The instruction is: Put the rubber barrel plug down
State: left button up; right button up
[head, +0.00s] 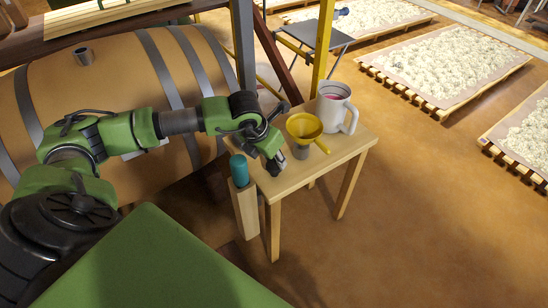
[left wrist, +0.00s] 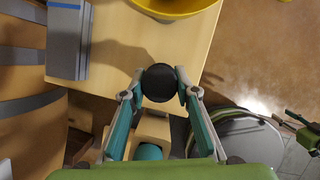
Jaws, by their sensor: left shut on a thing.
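The rubber barrel plug (left wrist: 159,80) is a dark round piece between the fingertips in the left wrist view. My left gripper (left wrist: 160,92) is shut on it, one finger on each side. In the head view my left gripper (head: 277,168) points down at the near left part of the small wooden table (head: 318,163). The plug is hardly visible there, and I cannot tell whether it touches the tabletop. Part of what looks like my right gripper (left wrist: 297,122) shows small at the right of the left wrist view; its fingers are unclear.
A yellow funnel (head: 304,127) stands behind the gripper, with a white jug (head: 333,106) beyond it. A teal cylinder (head: 238,168) stands in a wooden holder at the table's left. The big barrel (head: 120,75) lies left. The table's right front part is clear.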

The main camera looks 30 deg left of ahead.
pick_arm(q)
jog(key=o, duration=1.1)
pick_arm(e)
jog(key=shift+w+r, duration=0.3)
pick_arm(q)
jog(key=shift+r, duration=0.1)
pick_arm(e)
jog(key=shift+s, duration=0.1)
pick_arm(q)
jog(key=v, duration=0.7)
jog(key=shift+r+p, duration=0.25)
jog(key=shift+p, duration=0.1)
pick_arm(e)
jog(key=shift+s+d+f, duration=0.15)
jog(key=shift+s+f, duration=0.55)
jog(key=shift+f, duration=0.35)
pick_arm(q)
jog(key=shift+s, duration=0.1)
pick_arm(e)
jog(key=shift+w, duration=0.1)
